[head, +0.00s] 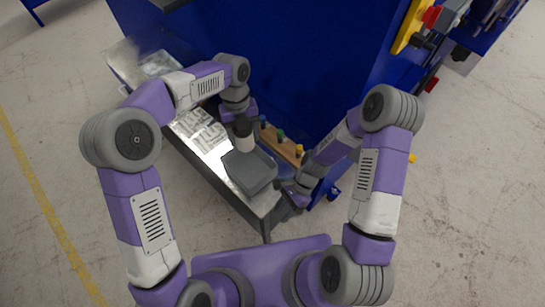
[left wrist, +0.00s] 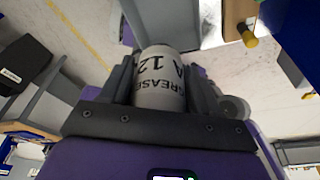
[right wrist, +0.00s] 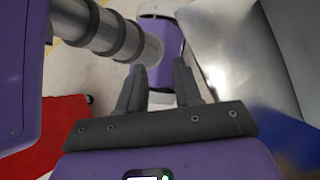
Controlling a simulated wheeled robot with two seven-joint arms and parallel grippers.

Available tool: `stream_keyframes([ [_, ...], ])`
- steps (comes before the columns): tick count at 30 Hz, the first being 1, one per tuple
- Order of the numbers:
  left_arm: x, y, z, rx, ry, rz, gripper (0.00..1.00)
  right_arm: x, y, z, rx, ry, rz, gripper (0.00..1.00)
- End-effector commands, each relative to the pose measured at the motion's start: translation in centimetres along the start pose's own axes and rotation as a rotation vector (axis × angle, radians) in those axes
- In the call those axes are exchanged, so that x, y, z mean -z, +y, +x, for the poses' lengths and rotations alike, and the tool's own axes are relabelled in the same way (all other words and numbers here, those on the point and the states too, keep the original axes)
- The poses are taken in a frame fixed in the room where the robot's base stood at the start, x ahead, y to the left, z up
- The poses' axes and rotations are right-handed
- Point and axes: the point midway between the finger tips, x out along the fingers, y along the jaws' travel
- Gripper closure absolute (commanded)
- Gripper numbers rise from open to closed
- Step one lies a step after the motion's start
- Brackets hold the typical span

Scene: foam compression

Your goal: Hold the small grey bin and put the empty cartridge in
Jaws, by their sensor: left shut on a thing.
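A white cartridge with a dark upper part (head: 246,145) is held upright or nearly so above the back edge of the grey bin (head: 250,174). My left gripper (head: 242,122) is shut on it. In the left wrist view the cartridge (left wrist: 160,80) sits between both fingers and reads "GREASE A 12". The open grey bin rests on the metal bench near its right end. My right gripper (head: 291,195) is low beside the bin's right side. In the right wrist view its fingers (right wrist: 160,85) are apart with nothing between them. Whether it touches the bin is unclear.
A wooden rack (head: 283,145) with several coloured knobs stands behind the bin. A blue cabinet (head: 300,60) rises behind the bench. Concrete floor lies around.

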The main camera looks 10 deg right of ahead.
Motion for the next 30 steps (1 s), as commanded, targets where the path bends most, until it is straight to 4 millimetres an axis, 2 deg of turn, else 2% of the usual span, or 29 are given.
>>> stream_keyframes([
  [2, 0.0, 0.0, -0.1, 0.001, -0.001, 0.0, 0.8, -1.0, -0.3, -1.2, -0.036, -0.057, 0.144, 0.66],
  [4, 0.0, 0.0, -0.1, 0.001, -0.001, 0.0, 0.8, -2.2, -1.6, -3.4, -0.05, -0.064, 0.177, 0.66],
  [6, 0.0, 0.0, -0.1, 0.001, -0.001, 0.0, 0.8, -3.2, -3.9, -6.1, -0.016, 0.013, 0.038, 0.66],
  [9, 0.0, 0.0, -0.1, 0.001, -0.001, 0.0, 0.8, -4.6, -6.1, -9.4, 0.016, 0.107, -0.091, 0.66],
  [12, 0.0, 0.0, -0.1, 0.001, -0.001, 0.0, 0.8, -5.7, -7.6, -12.0, 0.043, 0.185, -0.18, 0.66],
  [15, 0.0, 0.0, -0.1, 0.001, -0.001, 0.0, 0.8, -6.5, -8.5, -13.7, 0.061, 0.238, -0.231, 0.66],
  [20, 0.0, 0.0, -0.1, 0.001, -0.001, 0.0, 0.8, -6.7, -9.1, -14.0, 0.077, 0.274, -0.287, 0.66],
  [23, 0.0, 0.0, -0.1, 0.001, -0.001, 0.0, 0.8, -6.4, -9.2, -12.9, 0.075, 0.273, -0.289, 0.66],
  [30, 0.0, 0.0, -0.1, 0.001, -0.001, 0.0, 0.8, -5.2, -9.7, -8.5, 0.073, 0.271, -0.288, 0.66],
])
